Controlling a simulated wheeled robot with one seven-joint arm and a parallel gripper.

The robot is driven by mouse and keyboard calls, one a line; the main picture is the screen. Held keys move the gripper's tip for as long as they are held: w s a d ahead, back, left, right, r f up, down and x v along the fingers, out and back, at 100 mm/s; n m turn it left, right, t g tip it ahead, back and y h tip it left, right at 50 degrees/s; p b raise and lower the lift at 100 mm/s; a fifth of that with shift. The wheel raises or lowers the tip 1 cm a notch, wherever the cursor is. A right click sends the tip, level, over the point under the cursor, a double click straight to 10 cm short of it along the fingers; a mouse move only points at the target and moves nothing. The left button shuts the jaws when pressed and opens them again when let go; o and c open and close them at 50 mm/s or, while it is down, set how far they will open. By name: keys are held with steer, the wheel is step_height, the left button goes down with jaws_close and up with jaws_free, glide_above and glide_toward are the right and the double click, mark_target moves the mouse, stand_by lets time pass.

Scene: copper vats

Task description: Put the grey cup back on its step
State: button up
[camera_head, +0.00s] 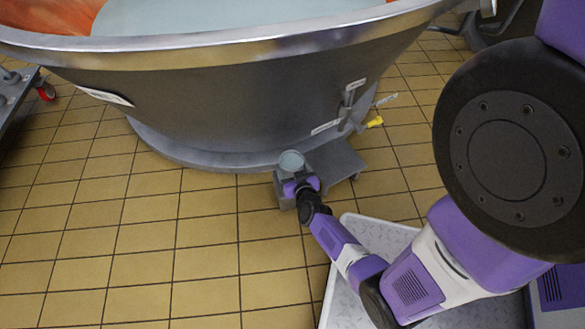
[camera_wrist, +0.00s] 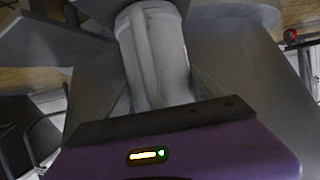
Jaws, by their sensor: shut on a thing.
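The grey cup (camera_head: 291,163) is at the left end of the grey step (camera_head: 338,160), beside the foot of the large vat. In the wrist view the cup (camera_wrist: 153,50) fills the top middle, pale grey with a handle-like ridge along it. My gripper (camera_head: 298,182) is shut on the cup from the near side.
The copper vat (camera_head: 230,90) rises right behind the step, with a valve and a yellow-ended fitting (camera_head: 374,122) on its side. A cart with a red caster (camera_head: 46,91) stands at the far left. The tiled floor (camera_head: 150,230) to the left is clear.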

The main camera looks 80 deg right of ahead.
steer(key=o, duration=2.1)
steer(key=shift+a+r, duration=0.15)
steer(key=s+a+r+n+t+y+p, duration=0.25)
steer(key=a+r, duration=0.55)
steer(key=a, duration=0.4)
steer(key=s+a+r+n+t+y+p, duration=0.1)
steer(key=s+a+r+n+t+p, duration=0.2)
steer(key=a+r, duration=0.7)
steer(key=s+a+r+n+y, duration=0.1)
steer(key=a+r+n+y, duration=0.1)
steer(key=a+r, duration=0.2)
steer(key=s+a+r+n+t+y, duration=0.1)
steer(key=s+a+r+n+y, duration=0.1)
steer(key=r, duration=0.8)
steer(key=s+a+r+n+t+y, duration=0.1)
steer(key=s+a+r+n+y, duration=0.1)
steer(key=a+r+y, duration=0.2)
steer(key=a+r, duration=0.3)
steer(key=shift+s+r, duration=0.15)
steer(key=shift+r, duration=0.05)
